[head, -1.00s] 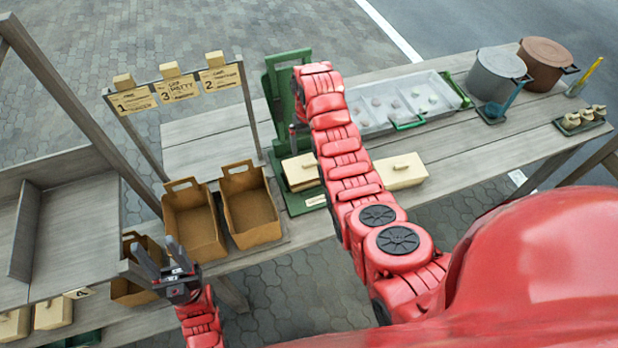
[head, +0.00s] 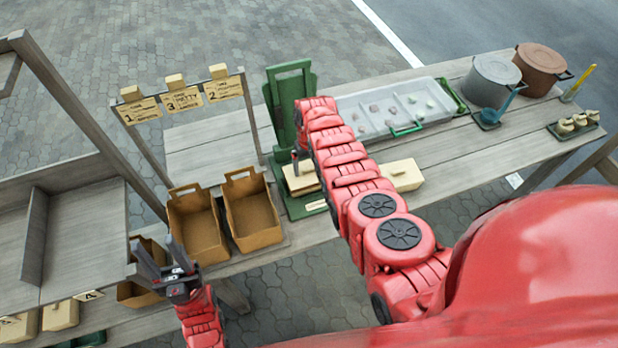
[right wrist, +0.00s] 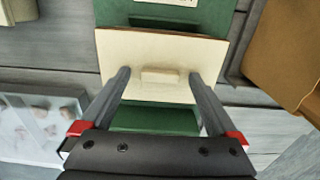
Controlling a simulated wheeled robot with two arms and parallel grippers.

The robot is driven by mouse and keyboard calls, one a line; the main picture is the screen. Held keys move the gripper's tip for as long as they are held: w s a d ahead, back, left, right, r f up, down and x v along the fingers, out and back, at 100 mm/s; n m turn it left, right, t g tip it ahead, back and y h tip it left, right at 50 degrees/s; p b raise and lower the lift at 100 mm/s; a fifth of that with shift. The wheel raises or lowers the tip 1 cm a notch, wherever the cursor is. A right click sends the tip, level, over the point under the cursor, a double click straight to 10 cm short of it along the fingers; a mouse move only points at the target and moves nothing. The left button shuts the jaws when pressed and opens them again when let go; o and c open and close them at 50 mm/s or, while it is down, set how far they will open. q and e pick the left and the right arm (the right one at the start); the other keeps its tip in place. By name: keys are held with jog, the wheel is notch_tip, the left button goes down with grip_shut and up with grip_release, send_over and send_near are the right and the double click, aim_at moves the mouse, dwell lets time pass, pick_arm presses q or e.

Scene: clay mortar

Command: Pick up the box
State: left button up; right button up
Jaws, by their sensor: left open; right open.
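A cream box (head: 299,181) with a small raised handle sits on the base of the green stand (head: 290,85). In the right wrist view the box (right wrist: 150,58) lies beneath my right gripper (right wrist: 160,76). That gripper is open, with one finger on each side of the handle (right wrist: 160,78) and space between. Whether the fingertips touch the lid I cannot tell. In the head view my right arm hides most of this gripper. A second cream box (head: 402,175) stands to the right, beyond my arm. My left gripper (head: 165,262) is open and empty, near the brown containers.
Two brown open containers (head: 254,214) stand left of the green stand, and another (head: 140,290) is lower left. A clear tray (head: 385,112) with small pieces lies behind my right arm. Pots (head: 493,82) stand at the far right.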

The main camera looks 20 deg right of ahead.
grip_shut()
dwell(0.6)
